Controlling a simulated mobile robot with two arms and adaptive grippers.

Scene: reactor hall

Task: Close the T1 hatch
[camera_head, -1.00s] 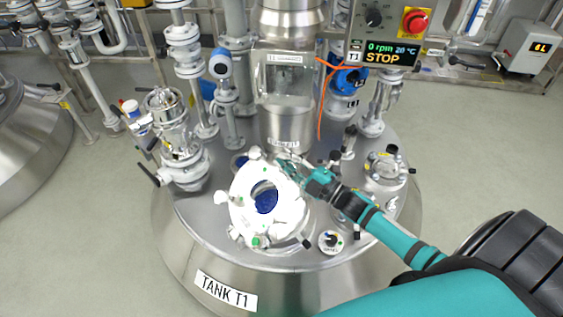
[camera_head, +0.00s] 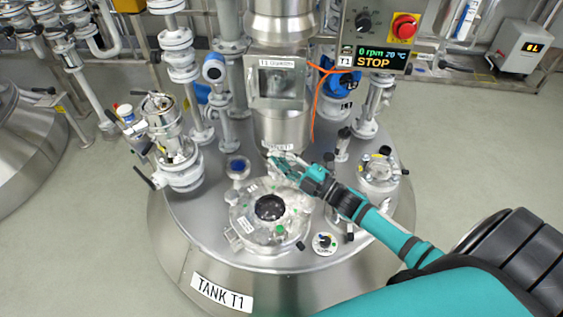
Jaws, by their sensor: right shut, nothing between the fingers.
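The T1 hatch (camera_head: 243,212) is a round grey metal lid with a dark round glass in its middle, on top of tank T1 (camera_head: 190,225). It looks flat over its opening, with no clear gap showing; I cannot tell whether it is fully seated. Several clamps or knobs sit around its rim. My right gripper (camera_head: 277,162), teal and black, is shut and empty at the back edge of the hatch, in front of the central column. It hides part of the rim there; I cannot tell whether it touches. My left gripper is not in view.
The steel column with the sight window (camera_head: 282,80) stands behind the hatch. An orange cable (camera_head: 314,110) hangs beside it. A control box (camera_head: 380,38) reads 0 rpm and STOP. Valves and pipes stand left (camera_head: 175,150), and a flanged port (camera_head: 379,172) right.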

